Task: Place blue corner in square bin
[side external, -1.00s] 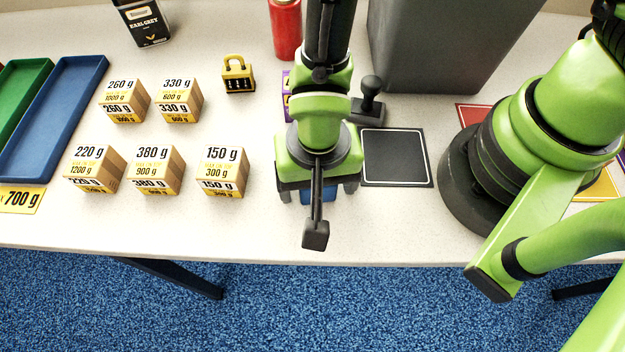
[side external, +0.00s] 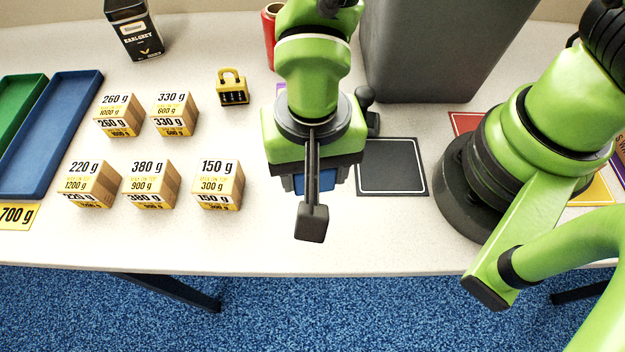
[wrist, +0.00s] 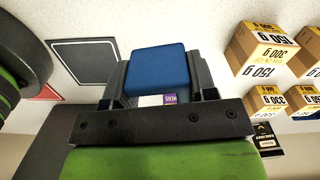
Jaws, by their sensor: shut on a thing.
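My gripper (side external: 312,182) is shut on the blue corner (side external: 320,180), seen as a blue block partly hidden behind the gripper in the side view. In the wrist view the blue corner (wrist: 156,68) sits between the two dark fingers, its smooth blue face showing. It appears held above the white table, left of the black square mat. The large grey bin (side external: 430,50) stands behind and to the right of my gripper. Its inside is not visible.
Several labelled cartons (side external: 150,185) stand left of my gripper. Behind are a yellow padlock (side external: 232,90), a red cylinder (side external: 268,40) and a black tea tin (side external: 135,28). A blue tray (side external: 50,130) lies far left. A dark stamp-like knob (side external: 366,97) stands behind the black mat (side external: 392,168).

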